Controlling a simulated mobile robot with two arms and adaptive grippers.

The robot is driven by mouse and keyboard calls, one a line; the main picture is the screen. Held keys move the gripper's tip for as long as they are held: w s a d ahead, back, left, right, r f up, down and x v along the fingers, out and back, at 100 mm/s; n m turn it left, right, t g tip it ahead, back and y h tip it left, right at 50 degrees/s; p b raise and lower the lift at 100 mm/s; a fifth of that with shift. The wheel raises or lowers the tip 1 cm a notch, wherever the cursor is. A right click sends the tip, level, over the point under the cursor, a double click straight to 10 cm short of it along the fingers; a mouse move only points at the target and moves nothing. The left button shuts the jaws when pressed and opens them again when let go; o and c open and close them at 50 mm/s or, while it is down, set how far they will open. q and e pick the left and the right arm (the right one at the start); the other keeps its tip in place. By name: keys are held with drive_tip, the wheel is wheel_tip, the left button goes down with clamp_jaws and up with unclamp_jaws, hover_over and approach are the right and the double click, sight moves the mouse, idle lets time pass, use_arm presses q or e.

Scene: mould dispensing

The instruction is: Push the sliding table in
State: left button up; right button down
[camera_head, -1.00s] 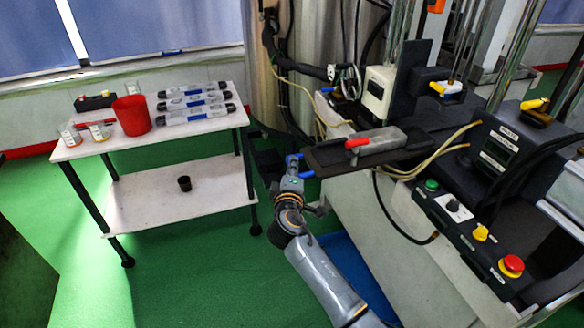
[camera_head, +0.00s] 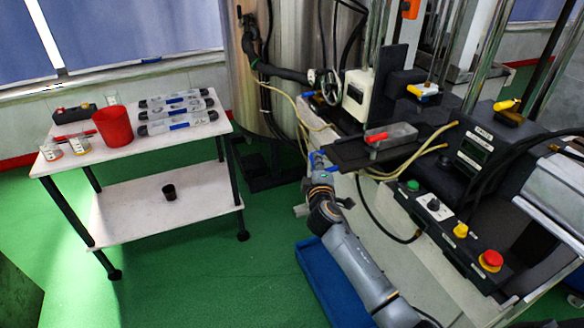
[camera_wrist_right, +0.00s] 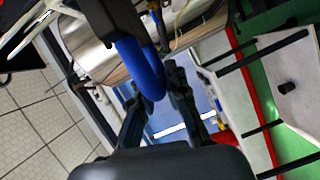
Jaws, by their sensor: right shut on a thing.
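The sliding table (camera_head: 347,157) is a flat dark plate that juts out of the machine's left side. A grey metal mould (camera_head: 398,135) with a red part sits on it. A blue handle (camera_head: 317,161) is at the plate's outer end. My right gripper (camera_head: 318,172) is at this handle, its fingers small and partly hidden in the head view. In the right wrist view, the blue handle (camera_wrist_right: 143,66) runs between the two dark fingers (camera_wrist_right: 155,100), and the gripper is shut on it. My left gripper is not in view.
A white two-shelf cart (camera_head: 185,143) stands at the left with a red cup (camera_head: 113,127) and several tools. A control box (camera_head: 455,235) with buttons is on the machine's front. Yellowish hoses (camera_head: 405,165) run beside the plate. A blue tray (camera_head: 325,280) lies on the green floor.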

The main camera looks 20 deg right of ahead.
sight(372, 161)
drive_tip(key=d, duration=1.7)
drive_tip(key=shift+w+d+r, duration=0.1)
drive_tip(key=shift+w, duration=0.2)
drive_tip(key=c, duration=1.3)
unclamp_jaws()
drive_tip(key=shift+c, duration=0.2)
drive_tip(key=v, duration=1.2)
